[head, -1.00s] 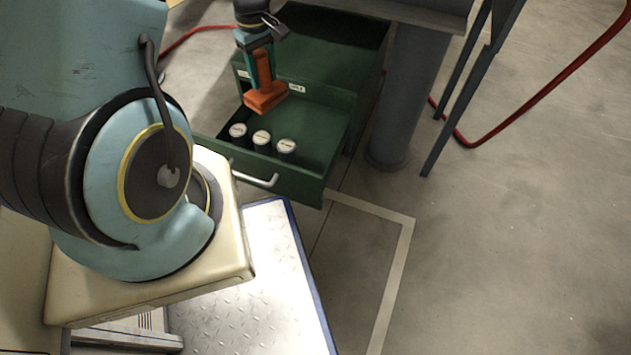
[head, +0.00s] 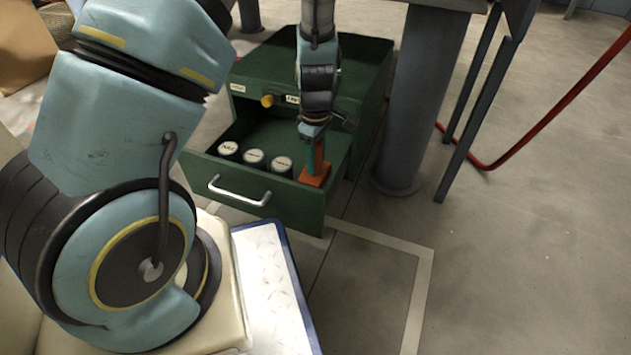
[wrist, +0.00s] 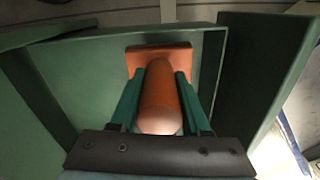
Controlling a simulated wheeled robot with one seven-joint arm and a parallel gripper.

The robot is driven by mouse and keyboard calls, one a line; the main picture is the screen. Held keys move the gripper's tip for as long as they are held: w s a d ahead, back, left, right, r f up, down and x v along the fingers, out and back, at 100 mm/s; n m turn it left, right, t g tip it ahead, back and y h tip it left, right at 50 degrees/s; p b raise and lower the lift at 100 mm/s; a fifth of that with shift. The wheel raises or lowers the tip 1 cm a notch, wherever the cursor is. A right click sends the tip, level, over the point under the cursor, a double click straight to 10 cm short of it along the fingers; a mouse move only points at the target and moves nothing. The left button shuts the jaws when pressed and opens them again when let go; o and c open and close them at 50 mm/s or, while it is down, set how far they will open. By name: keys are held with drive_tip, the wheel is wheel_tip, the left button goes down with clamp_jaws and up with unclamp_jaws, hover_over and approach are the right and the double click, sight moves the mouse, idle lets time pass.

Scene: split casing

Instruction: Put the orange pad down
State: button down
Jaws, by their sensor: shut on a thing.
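The orange pad (head: 315,175) is a flat block with an upright round handle, seen from above in the wrist view (wrist: 160,100). My gripper (head: 314,150) points down into the right end of the open green drawer (head: 262,210). Its two teal fingers, clear in the wrist view (wrist: 158,95), are shut on the pad's handle, one on each side. The pad is low inside the drawer, near its right wall. I cannot tell whether its underside touches the drawer floor.
Several dark jars with white lids (head: 254,157) stand in the drawer left of the pad. The green cabinet (head: 355,75) rises behind, with a yellow knob (head: 268,100) on its front. A grey post (head: 425,100) stands to the right.

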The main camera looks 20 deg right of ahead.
sight(316, 172)
drive_tip(key=shift+f+b, duration=1.15)
drive_tip(key=shift+f, duration=1.15)
drive_tip(key=shift+f, duration=0.2)
drive_tip(key=shift+c, duration=1.9)
unclamp_jaws()
drive_tip(key=shift+r, duration=0.15)
